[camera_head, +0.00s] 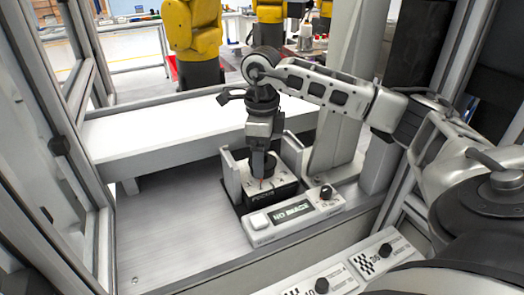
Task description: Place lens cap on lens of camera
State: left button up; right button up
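The camera (278,197) is a small black box with pale markings on its top. It sits between the upright grey walls of a holder (231,174), behind a white panel that reads "NO IMAGE". My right gripper (262,174) points straight down over the camera, its fingertips at or just above the camera's top. A dark round shape behind the fingers may be the lens or the lens cap; I cannot tell which. The view is too small to show whether the fingers hold anything. My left gripper is not in view.
The "NO IMAGE" panel (292,215) has a black knob at its right. More panels with checkered marks (375,262) lie at the front right. A white ledge (160,135) runs behind. The metal deck (180,230) left of the holder is clear. Yellow robot arms (192,40) stand beyond.

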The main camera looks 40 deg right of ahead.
notch_tip(320, 180, up, 12)
jog(key=p, duration=0.1)
jog(key=shift+r, duration=0.25)
jog(key=shift+a+f, duration=0.1)
dwell(0.6)
